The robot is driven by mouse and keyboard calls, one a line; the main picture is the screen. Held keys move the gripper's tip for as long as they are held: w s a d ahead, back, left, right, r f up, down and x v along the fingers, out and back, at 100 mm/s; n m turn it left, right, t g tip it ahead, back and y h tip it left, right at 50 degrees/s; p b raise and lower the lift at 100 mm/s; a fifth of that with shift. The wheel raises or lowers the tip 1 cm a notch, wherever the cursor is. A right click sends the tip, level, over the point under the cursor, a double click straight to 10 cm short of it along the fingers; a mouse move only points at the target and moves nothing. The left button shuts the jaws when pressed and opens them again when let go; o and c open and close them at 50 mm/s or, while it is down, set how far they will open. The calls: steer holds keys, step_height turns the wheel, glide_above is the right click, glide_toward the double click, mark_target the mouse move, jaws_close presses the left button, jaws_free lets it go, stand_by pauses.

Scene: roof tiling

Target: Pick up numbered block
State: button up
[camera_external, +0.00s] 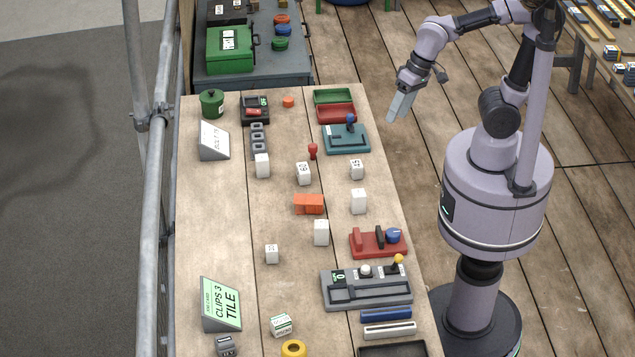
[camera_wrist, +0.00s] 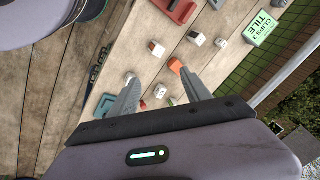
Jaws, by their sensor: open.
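Several white blocks stand on the wooden bench (camera_external: 220,250) in the external view. Numbers show on a block (camera_external: 303,173) left of centre, a block (camera_external: 356,169) right of it, and a smaller block (camera_external: 272,254) nearer the front. Other white blocks (camera_external: 262,165), (camera_external: 358,201), (camera_external: 321,232) show no readable number. My gripper (camera_external: 401,108) is open and empty, above and beside the bench's right edge, apart from every block. In the wrist view my gripper (camera_wrist: 159,76) shows spread fingers, with a marked white block (camera_wrist: 160,91) seen between them.
An orange block (camera_external: 308,204) and a red stamp-like piece (camera_external: 312,151) lie among the blocks. A teal device (camera_external: 346,138), red device (camera_external: 378,242) and grey panel (camera_external: 366,290) line the right side. A green sign (camera_external: 221,305) stands front left. Bare wood lies along the left.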

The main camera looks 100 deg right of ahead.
steer(key=w+d+f+m+g+p, duration=0.25)
steer(key=w+d+f+m, duration=0.25)
steer(key=w+d, duration=0.3)
steer(key=m+g, duration=0.2)
steer(key=m, duration=0.1)
glide_above(355, 164)
step_height(355, 164, down, 6)
steer(key=shift+m+h, duration=0.3)
steer(key=shift+h, duration=0.1)
step_height(355, 164, down, 12)
steer(key=b, duration=0.4)
steer(key=shift+w+d+f, duration=0.1)
steer(key=shift+f, duration=0.15)
step_height(355, 164, down, 6)
steer(key=b, duration=0.3)
steer(key=shift+f, duration=0.15)
steer(key=shift+s+r, duration=0.2)
steer(key=shift+c, duration=0.7)
jaws_close()
